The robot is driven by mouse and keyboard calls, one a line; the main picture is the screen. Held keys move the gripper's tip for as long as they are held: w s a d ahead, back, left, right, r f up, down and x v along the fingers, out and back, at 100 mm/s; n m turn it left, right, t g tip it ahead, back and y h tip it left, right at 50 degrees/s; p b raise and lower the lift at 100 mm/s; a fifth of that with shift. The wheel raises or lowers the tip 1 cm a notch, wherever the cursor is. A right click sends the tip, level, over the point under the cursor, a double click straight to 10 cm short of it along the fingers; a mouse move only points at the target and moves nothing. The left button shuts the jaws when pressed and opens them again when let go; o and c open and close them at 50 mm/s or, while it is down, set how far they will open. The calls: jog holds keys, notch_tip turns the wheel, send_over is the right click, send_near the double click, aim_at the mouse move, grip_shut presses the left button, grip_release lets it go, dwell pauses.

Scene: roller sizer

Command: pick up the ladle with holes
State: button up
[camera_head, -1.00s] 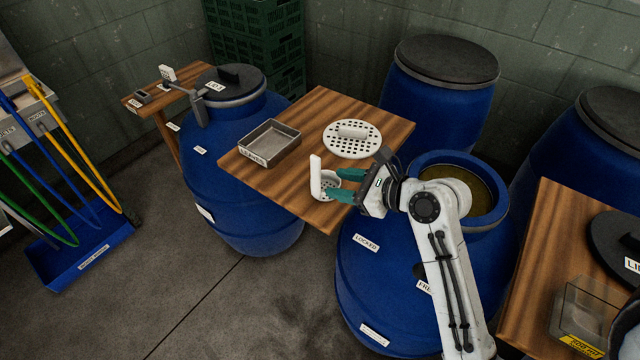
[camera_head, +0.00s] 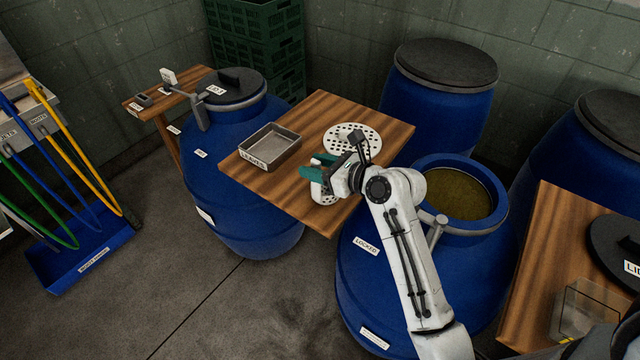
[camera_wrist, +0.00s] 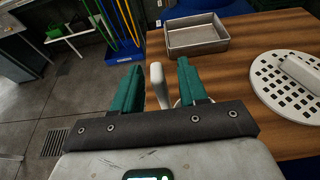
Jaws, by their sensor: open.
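The ladle with holes is white, with an upright handle and a perforated bowl, on the wooden table (camera_head: 290,195) near its front edge. In the head view its bowl (camera_head: 322,194) shows just below my gripper (camera_head: 318,168). In the wrist view the ladle's handle (camera_wrist: 159,86) stands between the two teal fingers of my gripper (camera_wrist: 158,85), with gaps visible on both sides. The fingers are open. Most of the bowl is hidden by the gripper.
A round white perforated plate (camera_head: 343,134) with a raised grip lies behind my gripper. A grey metal tray (camera_head: 270,148) sits at the table's left. Blue barrels surround the table, including an open one (camera_head: 455,195) at right.

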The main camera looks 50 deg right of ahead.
jog(key=shift+x, duration=1.05)
grip_shut()
